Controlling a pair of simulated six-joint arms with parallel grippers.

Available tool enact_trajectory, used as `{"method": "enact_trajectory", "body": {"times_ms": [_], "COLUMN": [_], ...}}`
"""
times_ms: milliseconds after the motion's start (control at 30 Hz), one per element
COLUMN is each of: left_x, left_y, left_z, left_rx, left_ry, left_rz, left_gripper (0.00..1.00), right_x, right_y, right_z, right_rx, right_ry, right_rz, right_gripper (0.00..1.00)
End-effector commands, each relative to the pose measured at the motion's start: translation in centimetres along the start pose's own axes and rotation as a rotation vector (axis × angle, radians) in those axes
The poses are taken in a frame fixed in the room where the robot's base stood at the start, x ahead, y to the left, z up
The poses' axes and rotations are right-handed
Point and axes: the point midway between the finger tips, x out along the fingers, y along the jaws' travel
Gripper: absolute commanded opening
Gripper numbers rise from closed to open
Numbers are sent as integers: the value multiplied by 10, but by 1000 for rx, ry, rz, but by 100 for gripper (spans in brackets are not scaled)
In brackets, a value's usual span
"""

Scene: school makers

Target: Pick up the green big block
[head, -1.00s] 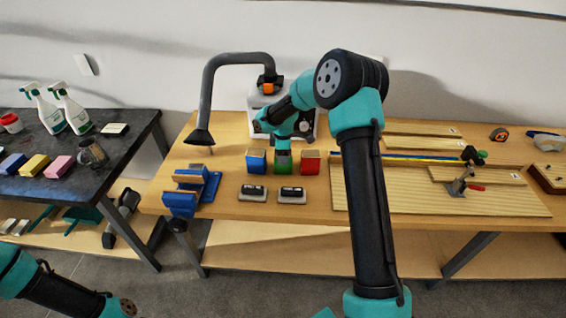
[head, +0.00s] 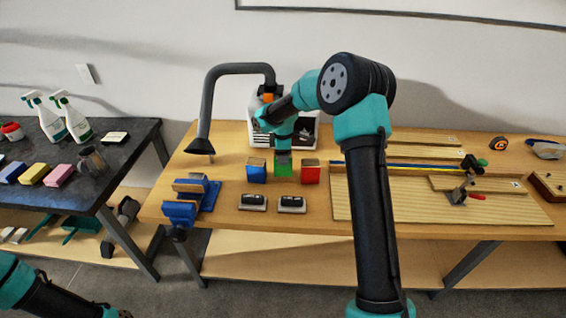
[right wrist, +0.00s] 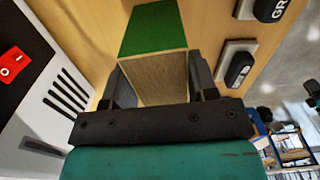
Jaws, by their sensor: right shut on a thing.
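The green big block (head: 283,166) is between the blue block (head: 256,172) and the red block (head: 310,173) on the wooden workbench. My right gripper (head: 283,153) comes down on it from above and is shut on it. In the right wrist view the green block (right wrist: 152,32) shows a green side and a bare wood face, with my right gripper's fingers (right wrist: 155,85) on both sides of it. Its lower edge looks slightly higher than its neighbours' edges. My left arm shows at the lower left, but its gripper is out of view.
Two black-and-grey labelled pieces (head: 291,204) lie in front of the blocks. A blue vise (head: 185,205) is at the left edge. A white machine (head: 310,125) with a bent hose (head: 205,105) stands behind. Wooden boards (head: 420,208) lie at the right.

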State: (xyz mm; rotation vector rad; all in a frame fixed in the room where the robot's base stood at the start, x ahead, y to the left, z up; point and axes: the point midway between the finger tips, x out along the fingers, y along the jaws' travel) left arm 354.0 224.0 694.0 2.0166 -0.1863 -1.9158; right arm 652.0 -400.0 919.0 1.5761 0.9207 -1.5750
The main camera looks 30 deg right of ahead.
Motion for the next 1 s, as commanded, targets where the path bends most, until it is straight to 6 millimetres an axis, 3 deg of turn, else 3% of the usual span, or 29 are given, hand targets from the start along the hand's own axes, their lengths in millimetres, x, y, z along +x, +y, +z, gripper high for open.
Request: {"method": "enact_trajectory", "body": {"times_ms": [100,333,1000], "left_x": [0,0,0], "left_y": [0,0,0], "left_z": [0,0,0], "left_rx": [0,0,0], "left_ry": [0,0,0], "left_rz": [0,0,0], "left_gripper": [43,43,43], "right_x": [-24,-55,-60], "right_y": [0,0,0], "right_z": [0,0,0], "right_rx": [0,0,-1], "right_ry": [2,1,0], "right_rz": [3,1,-1], "right_gripper": [25,25,25]}}
